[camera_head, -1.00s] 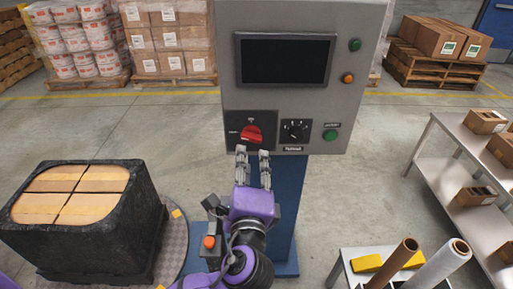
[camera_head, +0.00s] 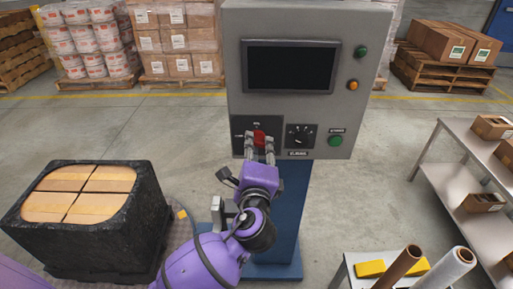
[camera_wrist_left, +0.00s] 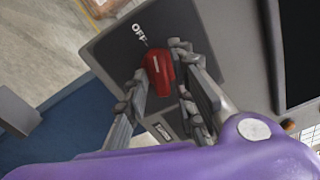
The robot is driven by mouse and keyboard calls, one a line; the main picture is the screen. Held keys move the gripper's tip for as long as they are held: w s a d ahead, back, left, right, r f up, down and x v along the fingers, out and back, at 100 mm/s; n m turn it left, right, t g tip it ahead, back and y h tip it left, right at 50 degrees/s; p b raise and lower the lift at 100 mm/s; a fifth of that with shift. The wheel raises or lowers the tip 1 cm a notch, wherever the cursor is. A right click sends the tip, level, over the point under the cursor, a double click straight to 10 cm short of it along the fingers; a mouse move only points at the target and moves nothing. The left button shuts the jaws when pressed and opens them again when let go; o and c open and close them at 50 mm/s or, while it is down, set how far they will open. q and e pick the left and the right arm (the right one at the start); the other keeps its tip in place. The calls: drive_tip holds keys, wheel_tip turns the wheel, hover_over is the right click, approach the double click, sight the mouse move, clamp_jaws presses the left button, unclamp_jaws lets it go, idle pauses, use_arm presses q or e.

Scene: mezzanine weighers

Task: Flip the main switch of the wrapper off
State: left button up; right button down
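The wrapper's main switch, a red knob (camera_head: 259,137), sits on a black plate at the lower left of the grey control box (camera_head: 340,110). Its handle stands upright. In the left wrist view the red knob (camera_wrist_left: 158,70) points toward the white OFF label (camera_wrist_left: 139,33). My left gripper (camera_head: 260,147) is at the knob, with one finger on each side. In the left wrist view the left gripper (camera_wrist_left: 160,72) is partly open around the knob; whether the fingertips touch it is unclear. My right gripper is not in view.
A black selector dial (camera_head: 299,136) and a green button (camera_head: 335,140) sit right of the switch. A dark screen (camera_head: 290,66) is above. A black-wrapped pallet load (camera_head: 95,235) stands left. A small table with film rolls (camera_head: 450,270) stands at lower right.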

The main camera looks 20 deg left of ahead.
use_arm(q)
clamp_jaws()
drive_tip(key=shift+n, duration=1.9)
drive_tip(key=shift+o, duration=2)
unclamp_jaws()
drive_tip(key=v, duration=1.2)
drive_tip(key=shift+r, duration=0.1)
